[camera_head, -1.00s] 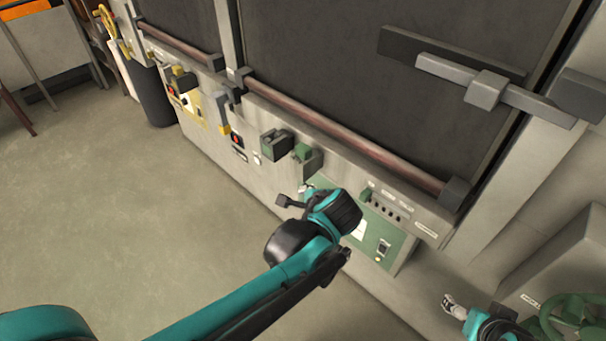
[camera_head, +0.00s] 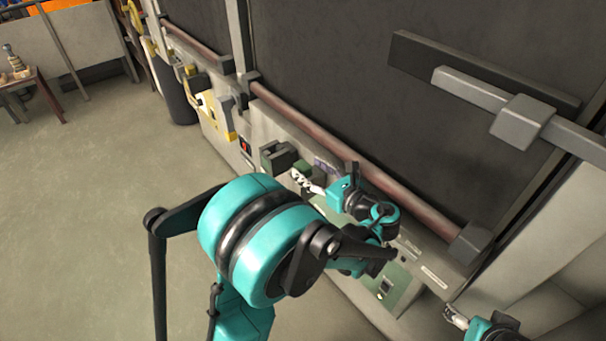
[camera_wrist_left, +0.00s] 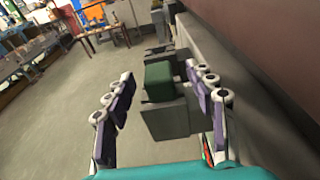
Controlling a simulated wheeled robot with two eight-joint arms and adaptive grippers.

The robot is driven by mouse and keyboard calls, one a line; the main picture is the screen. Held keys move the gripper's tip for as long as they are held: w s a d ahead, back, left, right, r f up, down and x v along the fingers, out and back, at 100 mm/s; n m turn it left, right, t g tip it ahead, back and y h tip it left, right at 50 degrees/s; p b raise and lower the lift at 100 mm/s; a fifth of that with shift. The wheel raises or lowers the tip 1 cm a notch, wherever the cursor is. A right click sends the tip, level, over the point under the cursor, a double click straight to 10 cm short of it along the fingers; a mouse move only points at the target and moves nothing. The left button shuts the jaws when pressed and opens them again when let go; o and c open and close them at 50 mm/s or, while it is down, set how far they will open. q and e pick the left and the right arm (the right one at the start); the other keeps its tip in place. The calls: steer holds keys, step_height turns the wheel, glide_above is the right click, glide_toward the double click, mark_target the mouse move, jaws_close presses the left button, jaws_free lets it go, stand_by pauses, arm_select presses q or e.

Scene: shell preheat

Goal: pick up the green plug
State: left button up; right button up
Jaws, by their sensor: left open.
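The green plug (camera_wrist_left: 158,82) is a dark green block seated in a grey holder (camera_wrist_left: 168,122) on the machine's front. In the left wrist view it shows between the two spread fingers of my left gripper, with gaps at both sides. In the head view the green plug (camera_head: 302,168) is partly hidden by my left gripper (camera_head: 300,179), which reaches it from the right. My left gripper is open and holds nothing. My right gripper (camera_head: 455,317) is at the lower right edge, away from the plug; its finger opening is too small to judge.
Another dark green-grey holder (camera_head: 278,156) is close to the left of the plug. A brown rail (camera_head: 330,150) runs above. A yellow and grey fitting (camera_head: 222,118) is further left. The floor (camera_head: 90,200) in front is clear; a small table (camera_head: 40,92) stands far left.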

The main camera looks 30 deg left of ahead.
arm_select(q)
steer(key=x, duration=0.3)
steer(key=shift+a+b, duration=0.15)
steer(key=shift+b, duration=0.2)
steer(key=shift+s, duration=0.1)
jaws_close()
